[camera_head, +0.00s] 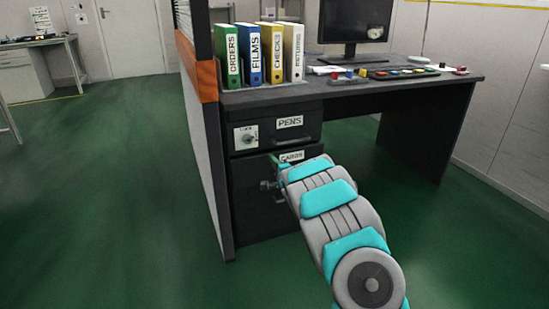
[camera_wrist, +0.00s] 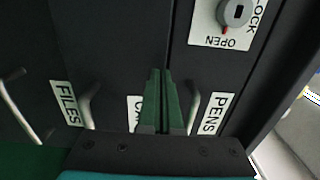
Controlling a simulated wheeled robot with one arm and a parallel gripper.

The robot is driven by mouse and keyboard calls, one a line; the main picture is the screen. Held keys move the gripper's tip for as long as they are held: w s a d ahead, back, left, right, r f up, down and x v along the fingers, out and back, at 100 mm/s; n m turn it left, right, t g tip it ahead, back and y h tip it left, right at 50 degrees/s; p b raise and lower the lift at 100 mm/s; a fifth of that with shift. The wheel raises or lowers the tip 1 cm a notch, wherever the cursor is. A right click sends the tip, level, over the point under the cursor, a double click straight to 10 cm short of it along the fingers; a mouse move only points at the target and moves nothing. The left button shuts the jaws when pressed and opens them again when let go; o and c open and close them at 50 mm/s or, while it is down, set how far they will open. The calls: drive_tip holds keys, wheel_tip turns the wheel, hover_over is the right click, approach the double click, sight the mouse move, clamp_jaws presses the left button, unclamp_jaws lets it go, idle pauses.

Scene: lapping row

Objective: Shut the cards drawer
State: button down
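The cards drawer (camera_head: 250,172) is the middle front of the black desk pedestal, under the pens drawer (camera_head: 290,122). My arm hides part of its front in the head view. I cannot tell from these views how far it stands out. In the wrist view, its label (camera_wrist: 133,110) is partly hidden by my fingers, and a metal handle (camera_wrist: 88,103) shows beside the label. My gripper (camera_wrist: 160,73) has its two green fingers together, with nothing seen between them. It is in front of the cards drawer, close to the seam with the pens drawer; contact is unclear.
The files drawer (camera_wrist: 66,100) has its own projecting handle (camera_wrist: 17,105). A lock knob (camera_wrist: 234,14) is on the pens drawer. A partition (camera_head: 205,150) stands left of the pedestal. Binders (camera_head: 265,52) and a monitor (camera_head: 355,20) stand on the desk. Green floor (camera_head: 110,190) is clear at left.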

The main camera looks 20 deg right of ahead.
drive_tip(key=w+p, duration=0.2)
drive_tip(key=w, duration=0.1)
drive_tip(key=shift+d+r, duration=0.1)
drive_tip(key=shift+r, duration=0.05)
